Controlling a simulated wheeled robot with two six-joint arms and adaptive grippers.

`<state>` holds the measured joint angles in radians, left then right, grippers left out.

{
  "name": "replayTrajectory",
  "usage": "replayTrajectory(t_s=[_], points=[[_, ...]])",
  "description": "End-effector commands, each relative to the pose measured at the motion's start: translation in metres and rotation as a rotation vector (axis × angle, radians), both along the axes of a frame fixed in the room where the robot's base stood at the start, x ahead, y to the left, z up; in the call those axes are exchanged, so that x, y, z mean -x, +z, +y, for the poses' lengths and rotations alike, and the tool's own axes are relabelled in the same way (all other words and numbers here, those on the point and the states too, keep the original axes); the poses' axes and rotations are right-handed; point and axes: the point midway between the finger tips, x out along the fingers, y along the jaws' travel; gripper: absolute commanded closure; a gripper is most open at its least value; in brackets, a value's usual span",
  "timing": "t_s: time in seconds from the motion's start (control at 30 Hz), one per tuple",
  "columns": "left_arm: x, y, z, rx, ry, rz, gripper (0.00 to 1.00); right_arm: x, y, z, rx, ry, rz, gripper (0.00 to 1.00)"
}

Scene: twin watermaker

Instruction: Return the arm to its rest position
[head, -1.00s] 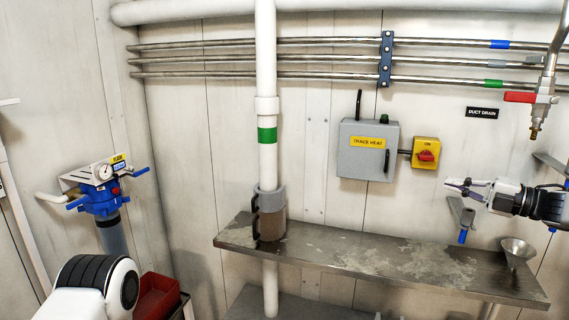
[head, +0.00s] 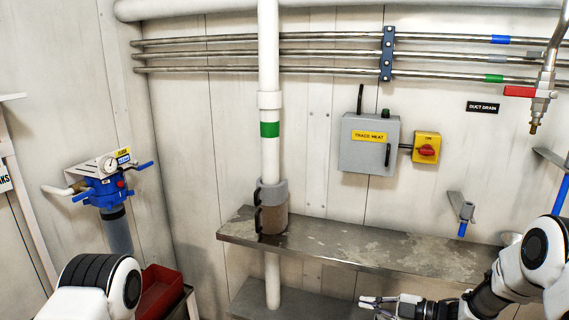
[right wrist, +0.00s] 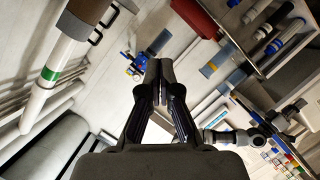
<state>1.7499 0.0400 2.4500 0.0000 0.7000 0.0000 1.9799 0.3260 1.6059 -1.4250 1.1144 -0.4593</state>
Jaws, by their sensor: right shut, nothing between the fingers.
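My right gripper (head: 372,303) is low in the head view, in front of the metal shelf's front edge, with its arm coming in from the lower right. It is shut and empty. In the right wrist view its two fingers (right wrist: 159,85) meet at the middle, with nothing between them. At the lower left of the head view a white and black link of my left arm shows; the left gripper itself is out of the head view. Whether it shows among the small, dark parts in the right wrist view I cannot tell.
The metal shelf (head: 340,254) runs along the wall, with a white pipe (head: 268,185) passing its left end. A grey trace heat box (head: 368,146) and a red-handled valve (head: 540,95) are on the wall. A blue filter (head: 105,187) and a red bin (head: 160,293) are left.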

Motion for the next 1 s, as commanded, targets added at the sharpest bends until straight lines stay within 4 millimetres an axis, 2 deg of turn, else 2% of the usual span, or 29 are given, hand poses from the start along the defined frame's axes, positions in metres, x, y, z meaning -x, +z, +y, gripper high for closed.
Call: replayTrajectory(t_s=[0.03,0.1,0.17,0.2,0.27,0.3,0.37,0.4,0.5,0.53,0.6,0.63,0.7,1.0], points=[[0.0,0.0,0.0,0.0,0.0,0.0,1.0,0.025,-0.04,0.019,-0.027,-0.054,0.147,1.0],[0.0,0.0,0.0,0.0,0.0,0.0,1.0,0.062,-0.09,0.035,-0.053,-0.172,0.361,1.0],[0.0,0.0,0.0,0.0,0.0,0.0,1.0,0.1,-0.128,0.042,-0.058,-0.287,0.545,1.0],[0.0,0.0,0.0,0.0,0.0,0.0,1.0,0.128,-0.152,0.043,-0.05,-0.371,0.667,1.0],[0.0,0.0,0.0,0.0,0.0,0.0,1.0,0.174,-0.181,0.041,-0.028,-0.507,0.844,1.0],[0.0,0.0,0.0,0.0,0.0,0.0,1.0,0.207,-0.197,0.036,-0.005,-0.606,0.957,1.0],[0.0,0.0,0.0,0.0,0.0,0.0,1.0,0.257,-0.213,0.024,0.037,-0.77,1.114,1.0],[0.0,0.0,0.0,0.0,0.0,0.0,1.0,0.289,-0.218,0.013,0.067,-0.887,1.207,1.0],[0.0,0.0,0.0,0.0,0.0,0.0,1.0,0.353,-0.215,-0.016,0.125,-1.179,1.374,1.0],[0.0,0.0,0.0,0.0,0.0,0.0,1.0,0.367,-0.213,-0.024,0.133,-1.257,1.408,1.0],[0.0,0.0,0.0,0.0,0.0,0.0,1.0,0.389,-0.209,-0.038,0.14,-1.406,1.46,1.0],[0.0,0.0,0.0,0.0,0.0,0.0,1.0,0.393,-0.209,-0.042,0.134,-1.458,1.471,1.0],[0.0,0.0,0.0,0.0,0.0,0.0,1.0,0.396,-0.209,-0.045,0.114,-1.517,1.493,1.0],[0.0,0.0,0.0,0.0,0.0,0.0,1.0,0.394,-0.21,-0.044,0.106,-1.517,1.492,1.0]])
